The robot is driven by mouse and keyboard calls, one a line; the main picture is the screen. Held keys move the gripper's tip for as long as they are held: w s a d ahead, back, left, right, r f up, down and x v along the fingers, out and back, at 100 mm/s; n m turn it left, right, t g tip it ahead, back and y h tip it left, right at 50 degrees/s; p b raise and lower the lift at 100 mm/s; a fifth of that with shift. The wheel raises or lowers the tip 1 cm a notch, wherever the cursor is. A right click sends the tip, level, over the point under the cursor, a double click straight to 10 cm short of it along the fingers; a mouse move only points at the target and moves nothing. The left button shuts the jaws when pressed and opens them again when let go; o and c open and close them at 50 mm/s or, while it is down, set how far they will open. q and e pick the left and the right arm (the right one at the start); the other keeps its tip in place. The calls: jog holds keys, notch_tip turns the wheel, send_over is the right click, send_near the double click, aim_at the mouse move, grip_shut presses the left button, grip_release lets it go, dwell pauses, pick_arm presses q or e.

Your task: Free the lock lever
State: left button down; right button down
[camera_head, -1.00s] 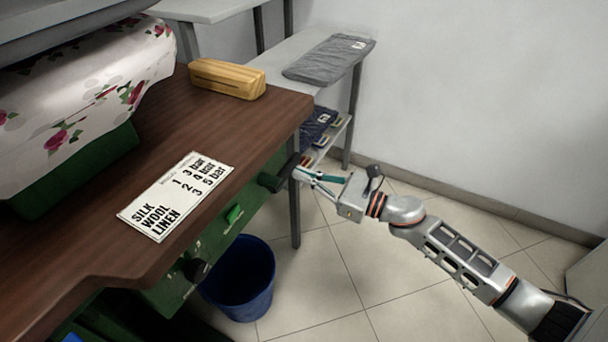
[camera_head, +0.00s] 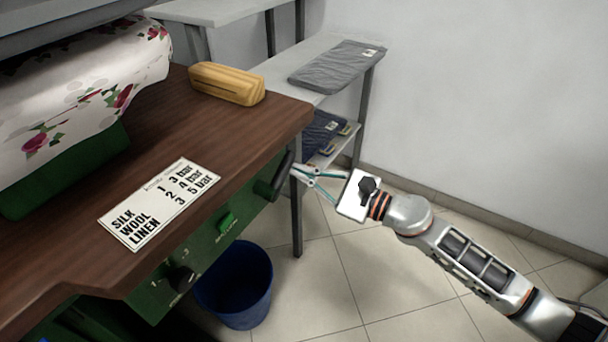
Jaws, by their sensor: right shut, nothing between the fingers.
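A black lever (camera_head: 273,178) sticks out at the right end of the green front panel (camera_head: 207,242), just under the wooden table edge. I take it for the lock lever. My right gripper (camera_head: 296,171) is shut with nothing in it. Its fingertips are at the right side of the lever's tip; I cannot tell whether they touch it. My left gripper is not in view.
The green panel also has a green button (camera_head: 226,221) and a black knob (camera_head: 181,279). A card (camera_head: 160,204) and a wooden block (camera_head: 227,83) lie on the tabletop (camera_head: 180,130). A blue bin (camera_head: 237,290) stands below. Floor to the right is clear.

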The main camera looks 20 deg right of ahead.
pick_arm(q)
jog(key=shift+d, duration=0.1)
pick_arm(e)
jog(key=shift+r+n, duration=0.3)
jog(key=shift+n, duration=0.2)
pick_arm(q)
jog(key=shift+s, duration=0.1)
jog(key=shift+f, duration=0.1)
